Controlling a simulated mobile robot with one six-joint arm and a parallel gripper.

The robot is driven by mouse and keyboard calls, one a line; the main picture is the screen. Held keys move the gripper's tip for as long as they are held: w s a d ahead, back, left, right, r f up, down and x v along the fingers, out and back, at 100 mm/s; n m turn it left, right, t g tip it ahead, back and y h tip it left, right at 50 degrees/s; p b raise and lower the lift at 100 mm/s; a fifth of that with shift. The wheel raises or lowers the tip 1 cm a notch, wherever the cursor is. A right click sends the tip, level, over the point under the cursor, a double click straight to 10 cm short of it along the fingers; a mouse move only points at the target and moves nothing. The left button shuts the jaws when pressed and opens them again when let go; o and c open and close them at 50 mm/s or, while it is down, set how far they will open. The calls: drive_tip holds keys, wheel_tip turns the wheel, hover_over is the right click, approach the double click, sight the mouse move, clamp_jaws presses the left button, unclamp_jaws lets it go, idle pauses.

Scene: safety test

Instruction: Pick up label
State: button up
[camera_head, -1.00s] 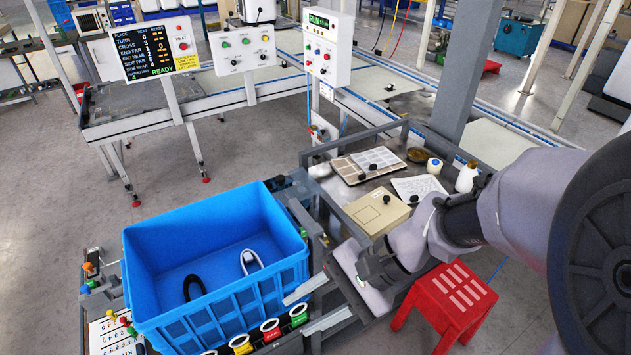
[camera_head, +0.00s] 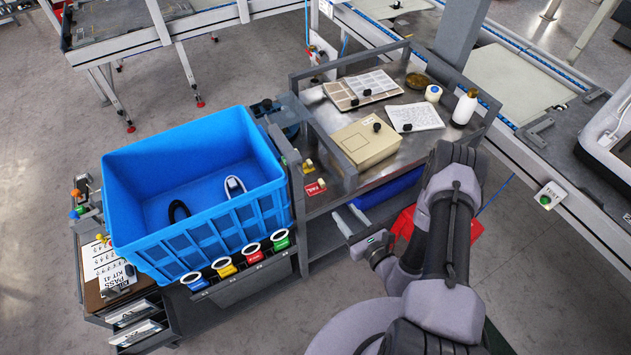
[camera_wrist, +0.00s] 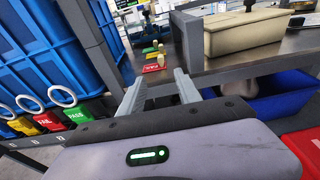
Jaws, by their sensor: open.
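A small red label marked FAIL (camera_head: 315,187) lies at the left end of the metal bench, beside the blue bin. In the wrist view the red label (camera_wrist: 154,68) lies ahead, between and beyond my fingertips, with a yellow and a green piece (camera_wrist: 151,50) behind it. My gripper (camera_head: 350,220) is open and empty, just off the bench's front edge and to the lower right of the label. In the wrist view my gripper's two fingers (camera_wrist: 160,80) are spread apart and do not touch the label.
A blue bin (camera_head: 190,235) holding a black and a white loop stands left. Coloured tags with white rings (camera_head: 255,253) line its front. A grey upright frame (camera_head: 335,160) rises beside the label. A beige box (camera_head: 366,142), papers and a bottle (camera_head: 464,108) occupy the bench.

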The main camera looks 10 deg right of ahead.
sight(322, 182)
drive_tip(key=b+x, duration=0.2)
drive_tip(key=x, duration=0.5)
drive_tip(key=b+x, duration=0.3)
drive_tip(key=x, duration=0.5)
drive_tip(key=shift+w+r, duration=0.2)
drive_tip(key=shift+w, duration=0.2)
clamp_jaws()
